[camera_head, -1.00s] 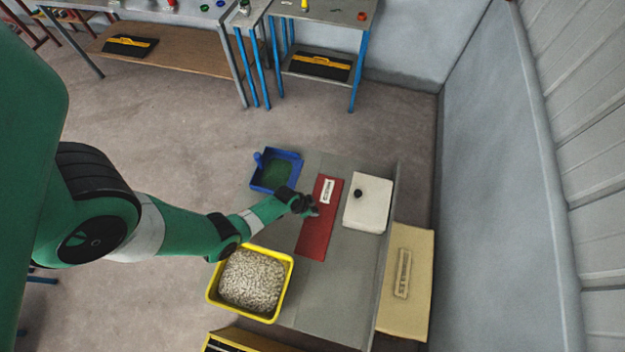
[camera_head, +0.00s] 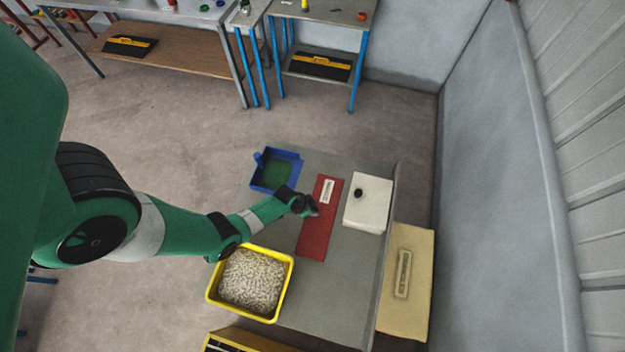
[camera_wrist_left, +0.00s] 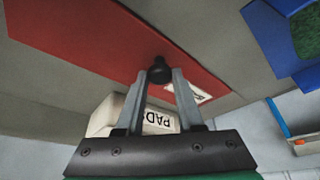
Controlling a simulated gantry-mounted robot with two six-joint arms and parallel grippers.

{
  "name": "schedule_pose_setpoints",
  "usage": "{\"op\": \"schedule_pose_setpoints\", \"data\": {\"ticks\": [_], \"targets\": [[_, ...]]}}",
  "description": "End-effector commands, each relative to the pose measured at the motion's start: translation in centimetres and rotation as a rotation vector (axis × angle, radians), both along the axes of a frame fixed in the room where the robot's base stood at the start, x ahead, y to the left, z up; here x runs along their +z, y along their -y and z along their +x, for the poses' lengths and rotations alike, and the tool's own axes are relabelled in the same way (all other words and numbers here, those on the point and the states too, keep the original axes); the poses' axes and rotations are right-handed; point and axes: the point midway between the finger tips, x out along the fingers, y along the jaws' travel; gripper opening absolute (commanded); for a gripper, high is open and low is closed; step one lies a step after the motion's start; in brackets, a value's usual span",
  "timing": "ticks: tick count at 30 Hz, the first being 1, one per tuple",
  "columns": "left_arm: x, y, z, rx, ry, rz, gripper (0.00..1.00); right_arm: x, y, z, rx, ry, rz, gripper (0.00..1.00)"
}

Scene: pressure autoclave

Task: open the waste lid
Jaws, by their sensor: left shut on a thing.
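The waste lid is a flat red panel (camera_head: 317,240) with a white label, set in the grey bench top, and it looks closed. In the left wrist view the red panel (camera_wrist_left: 100,45) crosses the upper part of the picture, with a black knob (camera_wrist_left: 159,68) on it. My left gripper (camera_head: 314,210) is over the middle of the red panel. In the left wrist view its fingers (camera_wrist_left: 160,80) are shut on the black knob. In the head view the arm and gripper hide the knob. My right gripper is not in view.
A white box (camera_head: 367,215) with a black knob stands right of the red panel. A blue tray (camera_head: 259,184) with green contents is at the bench's far left, and a yellow bin (camera_head: 288,292) of pale pellets at its near left. A tan box (camera_head: 418,270) is at the right.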

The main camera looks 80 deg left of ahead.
Motion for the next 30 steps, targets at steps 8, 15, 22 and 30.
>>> {"op": "schedule_pose_setpoints", "data": {"ticks": [8, 15, 22, 30], "targets": [[0.0, 0.0, 0.0, 0.0, -0.001, 0.0, 0.0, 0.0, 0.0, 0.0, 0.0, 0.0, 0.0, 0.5], [0.2, 0.1, 0.1, 0.0, 0.0, 0.0, 0.0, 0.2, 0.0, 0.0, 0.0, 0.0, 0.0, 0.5], [1.2, 0.3, 0.6, -0.001, 0.001, 0.0, 0.0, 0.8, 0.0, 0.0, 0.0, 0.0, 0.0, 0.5], [2.7, 1.1, 1.9, -0.002, 0.005, -0.001, 0.0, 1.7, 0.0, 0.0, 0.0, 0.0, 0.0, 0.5]]}}
